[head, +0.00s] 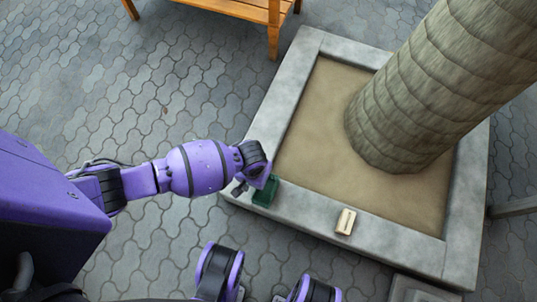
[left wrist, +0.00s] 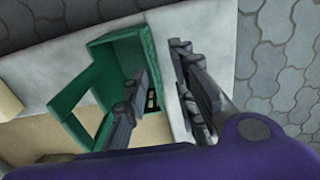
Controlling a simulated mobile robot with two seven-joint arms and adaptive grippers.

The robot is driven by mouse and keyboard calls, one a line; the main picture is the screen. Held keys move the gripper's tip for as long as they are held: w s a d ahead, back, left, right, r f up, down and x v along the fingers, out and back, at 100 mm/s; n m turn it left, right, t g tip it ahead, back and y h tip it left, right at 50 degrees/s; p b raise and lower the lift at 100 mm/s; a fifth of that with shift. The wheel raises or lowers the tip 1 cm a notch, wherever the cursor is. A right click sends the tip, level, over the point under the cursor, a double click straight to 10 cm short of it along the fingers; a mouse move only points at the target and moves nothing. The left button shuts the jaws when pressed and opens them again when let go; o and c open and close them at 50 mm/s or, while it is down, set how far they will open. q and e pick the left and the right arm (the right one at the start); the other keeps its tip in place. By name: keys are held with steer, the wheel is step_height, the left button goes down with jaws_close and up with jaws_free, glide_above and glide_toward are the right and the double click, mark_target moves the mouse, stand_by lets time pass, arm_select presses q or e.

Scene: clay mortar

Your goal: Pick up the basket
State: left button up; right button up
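The green basket (head: 265,191) stands on the near left corner of the stone planter rim in the head view. In the left wrist view the basket (left wrist: 115,45) shows its open top and a green frame, perhaps its handle, at the left. My left gripper (head: 243,187) is at the basket's left side. In the left wrist view the left gripper (left wrist: 160,85) has its fingers apart, one over or inside the basket and the other outside its right side. I cannot tell whether either finger touches it. My right gripper is not in view.
The stone planter rim (head: 390,238) encloses sandy soil and a thick tree trunk (head: 420,95). A small cream block (head: 346,221) lies on the rim, right of the basket. A wooden bench (head: 250,12) stands at the back. Grey paving (head: 150,75) lies open at the left.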

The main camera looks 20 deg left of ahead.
mark_target(266, 187)
arm_select(q)
steer(key=f+b, duration=0.2)
steer(key=f, duration=0.1)
steer(key=f+b, duration=0.1)
steer(key=shift+d+f, duration=0.3)
steer(key=shift+d, duration=0.05)
steer(key=shift+f, duration=0.4)
steer(key=shift+r, duration=0.1)
steer(key=shift+c, duration=0.4)
jaws_close()
